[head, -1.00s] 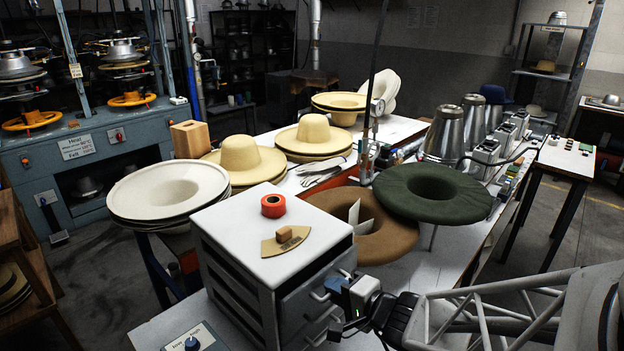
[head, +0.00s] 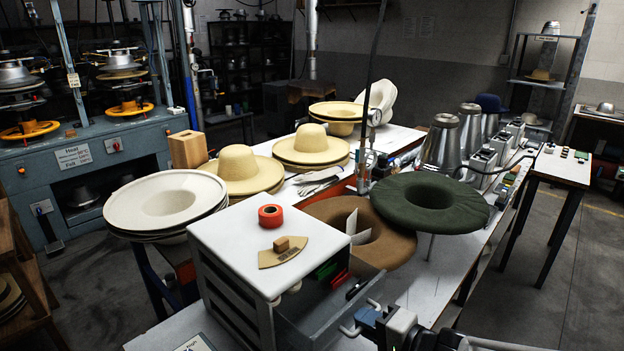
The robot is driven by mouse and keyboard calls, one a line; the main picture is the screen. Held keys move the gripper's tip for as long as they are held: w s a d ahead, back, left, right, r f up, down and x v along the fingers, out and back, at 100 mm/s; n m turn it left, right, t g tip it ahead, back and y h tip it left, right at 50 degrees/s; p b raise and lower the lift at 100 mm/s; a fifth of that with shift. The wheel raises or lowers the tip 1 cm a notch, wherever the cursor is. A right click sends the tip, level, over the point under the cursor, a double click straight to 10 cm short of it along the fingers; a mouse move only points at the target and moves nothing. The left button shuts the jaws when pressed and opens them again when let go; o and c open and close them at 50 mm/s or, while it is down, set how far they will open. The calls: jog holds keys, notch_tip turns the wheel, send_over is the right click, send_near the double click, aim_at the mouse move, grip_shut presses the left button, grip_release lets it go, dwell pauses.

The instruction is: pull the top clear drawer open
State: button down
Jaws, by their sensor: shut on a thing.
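The white drawer cabinet (head: 232,262) stands at the front middle. Its top clear drawer (head: 312,318) is pulled well out to the lower right. Green (head: 326,270) and red (head: 340,279) items and a dark item (head: 356,288) show inside it. My gripper (head: 362,318) is shut on the drawer's pale handle (head: 352,328) at the drawer front. The fingertips are small and partly hidden, and my arm leaves the picture at the bottom right. The lower drawers are mostly hidden by the open one.
A red tape roll (head: 270,216) and a tan curved piece (head: 284,252) lie on the cabinet top. A brown felt hat (head: 372,245) and a green one (head: 430,202) are just behind the drawer. The white table (head: 425,285) has bare room right of the drawer.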

jog(key=shift+f+v, duration=0.2)
jog(key=shift+v, duration=0.85)
jog(key=shift+f+v, duration=0.15)
jog(key=shift+v, duration=0.95)
jog(key=c, duration=1.5)
grip_release()
jog(key=shift+w+f, duration=0.1)
